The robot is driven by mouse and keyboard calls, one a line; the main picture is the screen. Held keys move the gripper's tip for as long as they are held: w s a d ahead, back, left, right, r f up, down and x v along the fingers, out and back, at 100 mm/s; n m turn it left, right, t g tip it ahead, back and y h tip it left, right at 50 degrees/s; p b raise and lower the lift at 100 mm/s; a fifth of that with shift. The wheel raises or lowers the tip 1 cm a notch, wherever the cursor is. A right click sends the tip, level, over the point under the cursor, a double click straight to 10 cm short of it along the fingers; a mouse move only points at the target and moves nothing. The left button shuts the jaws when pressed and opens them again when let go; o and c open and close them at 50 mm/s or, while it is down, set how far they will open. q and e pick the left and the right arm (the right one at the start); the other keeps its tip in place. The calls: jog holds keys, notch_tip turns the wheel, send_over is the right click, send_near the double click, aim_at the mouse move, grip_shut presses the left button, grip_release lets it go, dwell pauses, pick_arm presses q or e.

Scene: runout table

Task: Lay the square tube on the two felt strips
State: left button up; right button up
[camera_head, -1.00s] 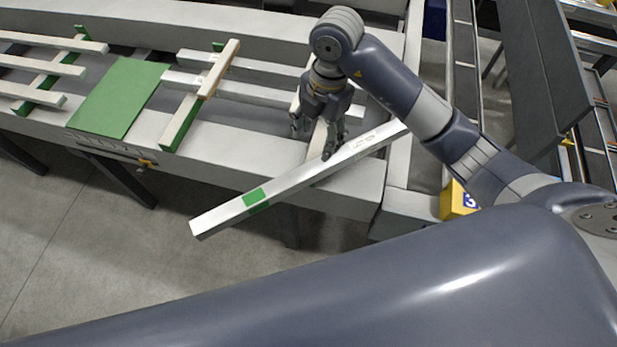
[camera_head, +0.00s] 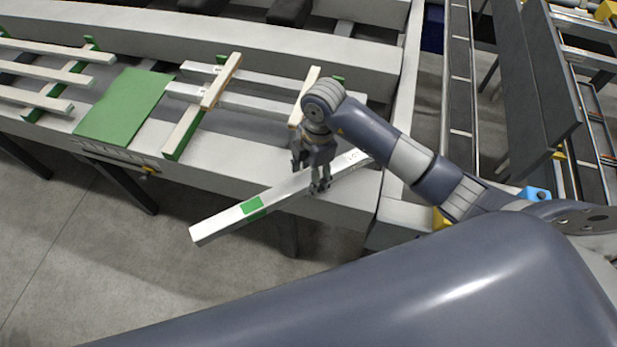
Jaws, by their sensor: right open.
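The square tube (camera_head: 226,222) is long and pale grey with a green label. It lies slanted across the table's front edge, its left end sticking out over the floor. My right gripper (camera_head: 309,177) is open at the tube's middle, with one finger on the far side and one on the near side; whether they touch it I cannot tell. My arm hides the tube's right end. Green strips, likely the felt, show along a bar (camera_head: 181,134) left of the gripper and at a small patch (camera_head: 338,82) behind it. My left gripper is out of view.
A green mat (camera_head: 125,104) lies on the table (camera_head: 236,158) at left. Several pale tubes (camera_head: 48,75) rest on bars further left. Open floor lies in front; a conveyor (camera_head: 459,90) runs at right.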

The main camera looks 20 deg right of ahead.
jog(key=shift+a+f, duration=0.1)
jog(key=shift+f, duration=0.95)
grip_shut()
jog(key=shift+r, duration=0.1)
jog(key=shift+w+r, duration=0.1)
jog(key=shift+r, duration=0.05)
